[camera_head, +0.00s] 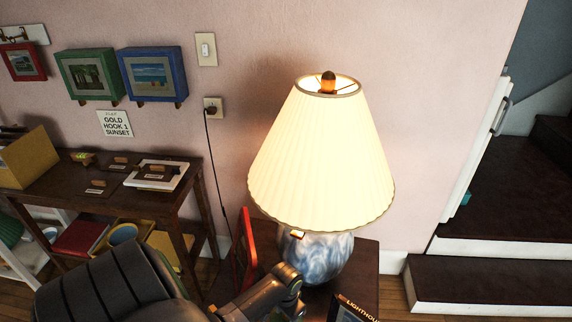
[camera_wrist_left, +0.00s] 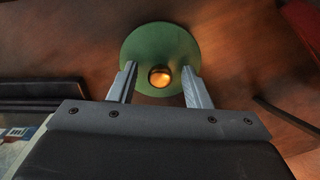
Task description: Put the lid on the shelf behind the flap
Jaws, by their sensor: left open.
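In the left wrist view a round green lid (camera_wrist_left: 143,45) with a shiny brass-coloured knob (camera_wrist_left: 160,76) lies on a brown wooden surface (camera_wrist_left: 60,40). My left gripper (camera_wrist_left: 159,82) is open, its two fingers on either side of the knob and overlapping the lid's near edge in the picture. I cannot tell whether they touch it. In the head view my left arm reaches toward the lamp table, its gripper not clearly seen, and I cannot make out the lid. My right gripper is not in view. I cannot identify the flap or its shelf.
A lit lamp (camera_head: 320,165) with a blue-white base stands on a dark table (camera_head: 366,262). A red upright object (camera_head: 244,250) and a dark book (camera_head: 348,310) are close by. A desk (camera_head: 120,198) stands left; dark stairs (camera_head: 490,270) and a white panel with a handle (camera_head: 480,150) are right.

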